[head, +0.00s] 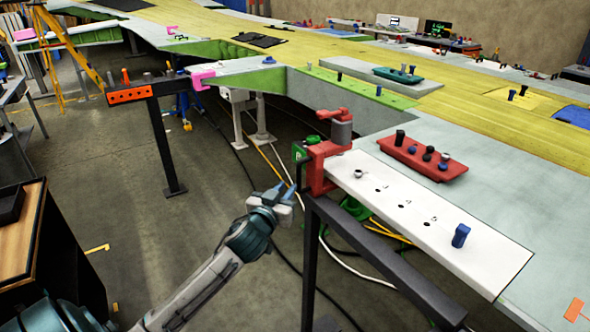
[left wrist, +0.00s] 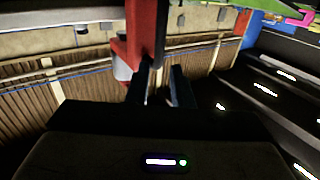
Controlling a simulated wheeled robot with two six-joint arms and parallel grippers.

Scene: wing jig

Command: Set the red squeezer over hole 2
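The red squeezer (head: 322,165) is a C-shaped red tool with a grey cylinder, sitting at the near left end of the white panel strip (head: 480,255). The strip has a row of small dark holes (head: 400,206) with marks too small to read surely; a silver fastener (head: 358,174) and a blue peg (head: 460,236) stand on it. My left gripper (head: 279,191) is left of the squeezer and slightly below it, with its fingers apart and empty. In the left wrist view the squeezer (left wrist: 148,30) shows beyond the fingers (left wrist: 160,88). My right gripper is not in view.
A red tray (head: 422,160) with several small pegs lies behind the strip. A dark frame post (head: 310,260) and beam stand below the strip, with loose cables (head: 335,250) on the floor. The floor left of my left gripper is mostly clear.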

